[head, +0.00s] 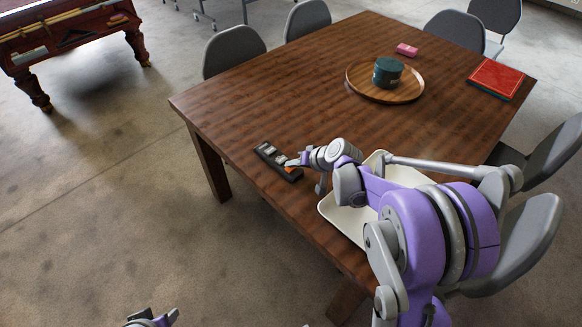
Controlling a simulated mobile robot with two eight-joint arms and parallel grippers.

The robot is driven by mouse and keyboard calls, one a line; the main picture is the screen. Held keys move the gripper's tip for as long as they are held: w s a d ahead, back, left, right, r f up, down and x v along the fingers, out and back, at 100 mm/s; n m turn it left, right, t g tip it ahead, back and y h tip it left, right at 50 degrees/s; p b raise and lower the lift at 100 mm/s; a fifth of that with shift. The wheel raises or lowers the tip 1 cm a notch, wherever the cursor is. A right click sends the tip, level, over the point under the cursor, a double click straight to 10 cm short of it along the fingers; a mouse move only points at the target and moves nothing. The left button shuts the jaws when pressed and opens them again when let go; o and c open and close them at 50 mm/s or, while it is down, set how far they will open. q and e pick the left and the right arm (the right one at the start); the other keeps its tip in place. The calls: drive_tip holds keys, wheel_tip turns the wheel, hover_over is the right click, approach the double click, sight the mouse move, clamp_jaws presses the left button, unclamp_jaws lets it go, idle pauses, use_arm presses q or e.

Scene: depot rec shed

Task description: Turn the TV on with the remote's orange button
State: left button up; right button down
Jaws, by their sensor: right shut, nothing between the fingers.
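The remote (264,150) is a dark bar with pale buttons, lying on the wooden table near its left front edge. A small orange patch, likely its orange button (290,169), shows at the end nearer me. My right gripper (291,163) is shut and empty, its fingertips right at that orange end; whether they touch or press it I cannot tell. Part of that end is hidden by the fingers. My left gripper (152,319) shows only partly at the bottom edge, away from the table, and its fingers are unclear. No TV is in view.
A cream tray (336,214) lies beneath my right arm, partly hidden. A round wooden tray (410,94) holds a dark green tin (388,72). A pink block (407,49) and a red box (496,77) lie farther back. Grey chairs (233,50) surround the table (270,92).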

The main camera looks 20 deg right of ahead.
sight(293, 170)
drive_tip(key=shift+f, duration=0.15)
idle(0.3)
drive_tip(key=shift+r+p, duration=0.55)
drive_tip(key=shift+r, duration=0.3)
drive_tip(key=shift+r+p, duration=1.7)
drive_tip(key=shift+r, duration=0.85)
